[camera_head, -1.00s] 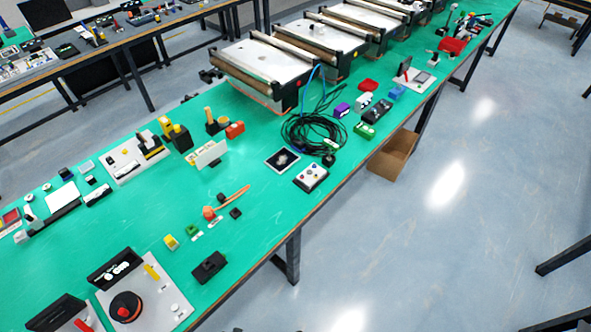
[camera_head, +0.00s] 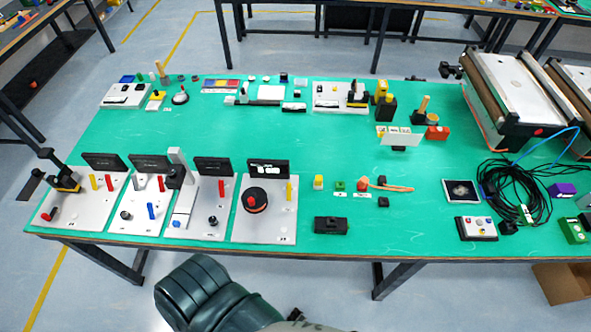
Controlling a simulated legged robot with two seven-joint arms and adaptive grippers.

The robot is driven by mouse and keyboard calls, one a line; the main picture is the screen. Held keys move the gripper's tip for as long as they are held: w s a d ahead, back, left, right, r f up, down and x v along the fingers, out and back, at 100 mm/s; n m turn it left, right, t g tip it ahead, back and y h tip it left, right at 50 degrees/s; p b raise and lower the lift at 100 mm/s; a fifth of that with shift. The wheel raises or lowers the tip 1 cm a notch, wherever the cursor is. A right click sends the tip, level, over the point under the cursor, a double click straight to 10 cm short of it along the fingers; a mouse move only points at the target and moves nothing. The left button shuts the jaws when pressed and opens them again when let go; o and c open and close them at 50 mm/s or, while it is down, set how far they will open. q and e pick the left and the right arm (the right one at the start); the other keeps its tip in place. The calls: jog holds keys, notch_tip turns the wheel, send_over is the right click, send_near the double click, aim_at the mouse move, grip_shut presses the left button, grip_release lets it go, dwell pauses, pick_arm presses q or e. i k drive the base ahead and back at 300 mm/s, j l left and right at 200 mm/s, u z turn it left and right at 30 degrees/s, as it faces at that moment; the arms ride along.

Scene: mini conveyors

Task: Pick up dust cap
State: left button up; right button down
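I cannot make out for certain which object is the dust cap. Small candidates lie on the green table (camera_head: 300,150): a dark small piece (camera_head: 383,202) and a red-orange piece (camera_head: 362,184) beside an orange strip (camera_head: 392,188). A green block (camera_head: 339,186) and a yellow block (camera_head: 318,182) stand to their left. A black box-like part (camera_head: 331,225) lies nearer the front edge. Neither gripper shows in the head view. A dark green padded part, apparently of my own body, shows at the bottom.
A coiled black cable (camera_head: 512,190), a button box (camera_head: 477,228) and a conveyor (camera_head: 512,98) are on the right. The middle of the table is mostly clear.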

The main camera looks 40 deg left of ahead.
aim_at(319, 180)
jog(key=u, duration=1.05)
